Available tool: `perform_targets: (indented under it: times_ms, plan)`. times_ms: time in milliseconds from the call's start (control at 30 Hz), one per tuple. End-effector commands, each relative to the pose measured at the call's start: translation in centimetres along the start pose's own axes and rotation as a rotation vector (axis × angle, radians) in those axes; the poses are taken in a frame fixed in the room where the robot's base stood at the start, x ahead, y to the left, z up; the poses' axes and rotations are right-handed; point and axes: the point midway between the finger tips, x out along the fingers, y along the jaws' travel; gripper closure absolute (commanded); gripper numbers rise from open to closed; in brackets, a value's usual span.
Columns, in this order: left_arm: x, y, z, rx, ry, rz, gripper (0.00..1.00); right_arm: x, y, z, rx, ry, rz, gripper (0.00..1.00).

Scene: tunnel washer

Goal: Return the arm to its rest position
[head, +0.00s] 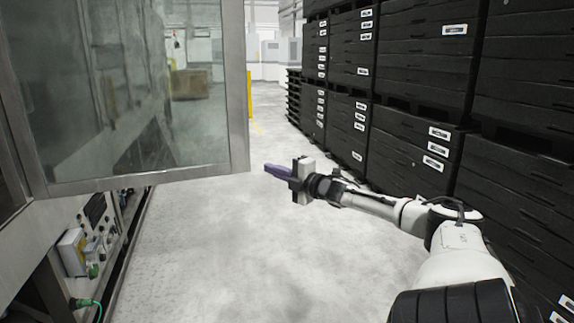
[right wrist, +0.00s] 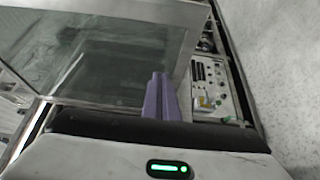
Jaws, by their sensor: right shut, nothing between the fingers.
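My right arm reaches forward from the lower right in the head view, stretched out over the floor. My right gripper (head: 270,169) is at its end, with purple fingers shut and empty. The fingertips are close to the lower right corner of a glass door (head: 150,90) in a metal frame; I cannot tell whether they touch it. In the right wrist view the shut purple fingers (right wrist: 160,85) point toward the door's frame and glass (right wrist: 100,60). My left gripper is not in view.
Stacked black crates (head: 420,90) line the right side, close to my right arm. The machine's control panel (head: 95,225) and a green cable (head: 88,303) are at the lower left. Bare floor (head: 230,250) lies between, and a yellow post (head: 250,90) stands farther back.

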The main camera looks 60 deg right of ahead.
Motion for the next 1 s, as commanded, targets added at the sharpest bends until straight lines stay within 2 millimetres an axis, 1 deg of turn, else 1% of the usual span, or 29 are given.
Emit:
perform_targets:
  times_ms: [33, 100, 233, 400, 567, 667, 767, 867, 900, 967, 1000]
  plan:
    - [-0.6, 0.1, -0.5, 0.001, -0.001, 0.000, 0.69, -0.8, 0.1, 0.7, -0.002, -0.003, -0.005, 1.00]
    - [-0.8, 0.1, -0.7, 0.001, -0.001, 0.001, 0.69, -1.6, 0.0, 1.3, -0.001, -0.003, -0.005, 1.00]
    - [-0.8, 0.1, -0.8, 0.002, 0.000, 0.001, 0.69, -2.6, 0.0, 2.1, 0.000, -0.001, -0.002, 1.00]
    - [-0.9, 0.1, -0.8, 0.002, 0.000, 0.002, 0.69, -3.1, 0.0, 2.5, -0.001, 0.000, -0.001, 1.00]
    - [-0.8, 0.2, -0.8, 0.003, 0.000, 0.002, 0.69, -3.1, 0.0, 2.5, -0.001, 0.000, 0.000, 1.00]
    - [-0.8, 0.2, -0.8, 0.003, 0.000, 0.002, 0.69, -3.3, -0.7, 2.5, 0.008, -0.002, -0.010, 1.00]
    - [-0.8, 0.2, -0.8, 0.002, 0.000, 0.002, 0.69, -4.2, -3.7, 2.1, 0.047, -0.014, -0.053, 1.00]
    - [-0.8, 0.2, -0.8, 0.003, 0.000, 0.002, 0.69, -6.0, -9.1, 0.8, 0.122, -0.032, -0.135, 1.00]
    - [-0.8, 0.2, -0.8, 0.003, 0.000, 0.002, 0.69, -7.0, -11.8, 0.0, 0.161, -0.043, -0.175, 1.00]
    - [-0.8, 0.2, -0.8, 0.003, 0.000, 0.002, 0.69, -8.8, -15.8, -1.5, 0.224, -0.057, -0.237, 1.00]
    - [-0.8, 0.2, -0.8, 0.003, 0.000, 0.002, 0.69, -10.0, -18.4, -2.7, 0.267, -0.068, -0.278, 1.00]
